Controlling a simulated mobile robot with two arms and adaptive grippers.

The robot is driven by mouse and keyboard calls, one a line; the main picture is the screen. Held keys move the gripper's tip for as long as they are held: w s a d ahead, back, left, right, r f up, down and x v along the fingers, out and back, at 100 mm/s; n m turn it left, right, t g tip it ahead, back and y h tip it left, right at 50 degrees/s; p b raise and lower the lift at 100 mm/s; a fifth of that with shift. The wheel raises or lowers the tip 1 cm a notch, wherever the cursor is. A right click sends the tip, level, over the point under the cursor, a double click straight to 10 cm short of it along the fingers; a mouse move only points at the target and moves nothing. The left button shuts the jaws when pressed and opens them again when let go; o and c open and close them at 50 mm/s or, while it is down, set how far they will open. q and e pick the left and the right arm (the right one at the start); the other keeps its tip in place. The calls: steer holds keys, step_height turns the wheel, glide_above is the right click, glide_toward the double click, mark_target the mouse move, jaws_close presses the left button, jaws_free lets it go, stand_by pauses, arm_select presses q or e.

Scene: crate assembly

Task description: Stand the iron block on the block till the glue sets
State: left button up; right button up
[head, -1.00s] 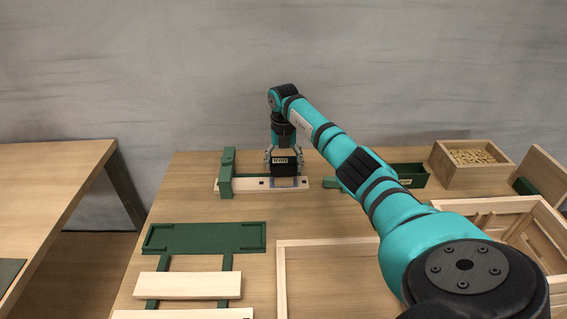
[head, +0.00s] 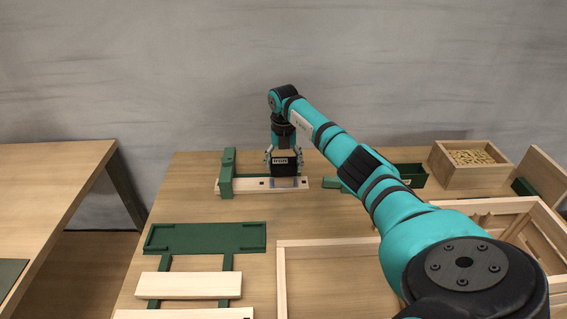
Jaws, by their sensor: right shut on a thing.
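The black iron block (head: 285,168), with a pale label on its front, is held upright in my right gripper (head: 284,158). The gripper points down and is shut on it, a finger at each side. The iron block is at the right part of a pale wooden piece (head: 249,185) with dark holes, at the back of the table. I cannot tell whether its underside touches what is below. A greyish patch shows on the wood just below it. The lower block is not clearly distinguishable. My left gripper is not in view.
A green fixture (head: 227,175) crosses the wooden piece's left part. A green tray (head: 206,238) and pale slats (head: 188,286) lie in front. At right are a wooden box of small pieces (head: 442,170), a green bin (head: 412,173) and wooden crate frames (head: 281,290).

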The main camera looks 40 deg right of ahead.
steer(key=shift+w+f, duration=0.1)
steer(key=shift+f, duration=0.05)
stand_by(0.8)
steer(key=o, duration=1.7)
steer(key=shift+f, duration=0.1)
step_height(320, 180, up, 8)
steer(key=p, duration=0.6)
steer(key=shift+p, duration=0.35)
